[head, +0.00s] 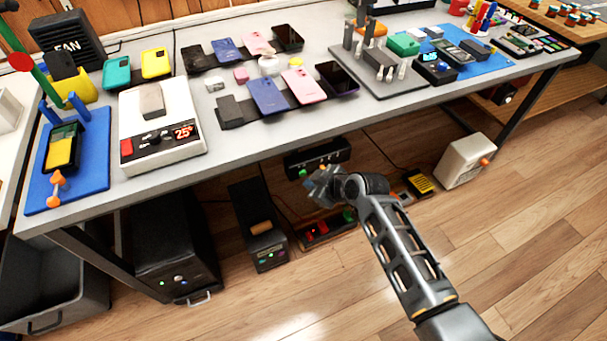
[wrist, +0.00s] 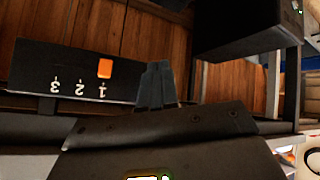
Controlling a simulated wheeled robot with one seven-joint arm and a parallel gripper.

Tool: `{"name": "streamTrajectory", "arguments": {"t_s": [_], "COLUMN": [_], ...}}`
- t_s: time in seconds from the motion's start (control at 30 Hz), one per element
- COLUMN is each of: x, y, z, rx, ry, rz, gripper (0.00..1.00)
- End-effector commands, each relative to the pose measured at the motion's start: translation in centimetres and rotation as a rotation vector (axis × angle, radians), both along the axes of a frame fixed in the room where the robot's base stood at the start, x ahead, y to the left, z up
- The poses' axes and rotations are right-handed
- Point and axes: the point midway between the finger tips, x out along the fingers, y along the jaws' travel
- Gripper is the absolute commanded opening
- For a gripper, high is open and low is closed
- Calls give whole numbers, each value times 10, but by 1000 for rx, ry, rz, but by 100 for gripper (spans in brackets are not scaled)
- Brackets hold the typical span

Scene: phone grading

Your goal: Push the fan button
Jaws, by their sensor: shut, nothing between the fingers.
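The fan (head: 68,45) is a black box lettered FAN at the back left of the table in the head view. My gripper (head: 322,185) is in front of and below the table's front edge, near a black box (head: 318,157) under the table. In the wrist view my gripper's grey fingers (wrist: 155,85) are together and empty. Beside them is a dark panel (wrist: 65,72) with the upside-down numbers 1, 2 and 3. An orange button (wrist: 105,68) sits by the 1, apart from the fingers in the picture. Whether they touch the panel I cannot tell.
The grey table (head: 290,130) holds several phones and a white scale-like device (head: 160,140). Under it stand a black tower (head: 170,255), a second dark box (head: 258,225) and a power strip (head: 328,228). A cream box (head: 466,160) stands right. Open wooden floor lies in front.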

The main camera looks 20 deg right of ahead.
Motion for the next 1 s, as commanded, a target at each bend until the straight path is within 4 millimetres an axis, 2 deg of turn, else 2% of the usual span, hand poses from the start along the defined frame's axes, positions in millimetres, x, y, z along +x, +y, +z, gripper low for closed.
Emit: {"name": "streamTrajectory", "arguments": {"t_s": [0.17,1.0], "x": [6,11], "y": [0,0], "z": [-1,0], "rx": [0,0], "ry": [0,0], "rz": [0,0], "gripper": [0,0]}}
